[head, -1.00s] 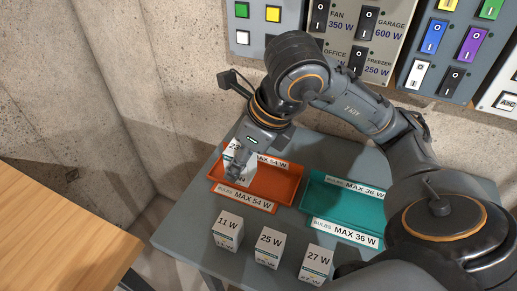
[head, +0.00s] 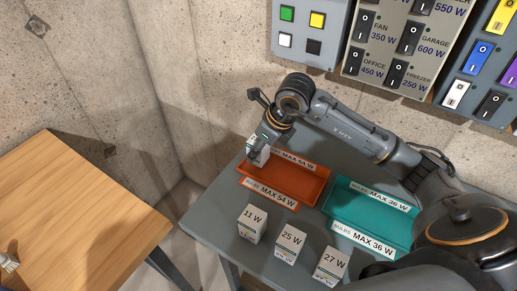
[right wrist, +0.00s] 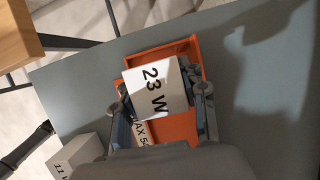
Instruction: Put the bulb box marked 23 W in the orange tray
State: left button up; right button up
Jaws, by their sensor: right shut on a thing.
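The white bulb box marked 23 W (right wrist: 155,88) is between the fingers of my right gripper (right wrist: 160,112), which is shut on it. In the right wrist view the box overlaps the orange tray (right wrist: 187,128). In the head view the box (head: 258,152) shows at the back left corner of the orange tray (head: 297,184), with my right gripper (head: 262,148) over it. I cannot tell whether the box touches the tray. The tray's bare floor shows to the right of the box.
Boxes marked 11 W (head: 250,224), 25 W (head: 289,244) and 27 W (head: 330,265) stand in front of the trays. A teal tray (head: 372,210) lies right of the orange one. A wooden table (head: 80,205) is at left, a switch panel (head: 395,50) behind.

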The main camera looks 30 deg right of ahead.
jog(key=shift+f, duration=0.75)
pick_arm(q)
jog(key=shift+s+r, duration=0.35)
pick_arm(e)
jog(key=shift+f, duration=0.2)
jog(key=o, duration=0.9)
jog(key=shift+c, duration=0.2)
pick_arm(q)
jog(key=shift+f, duration=0.15)
pick_arm(e)
jog(key=shift+r, duration=0.15)
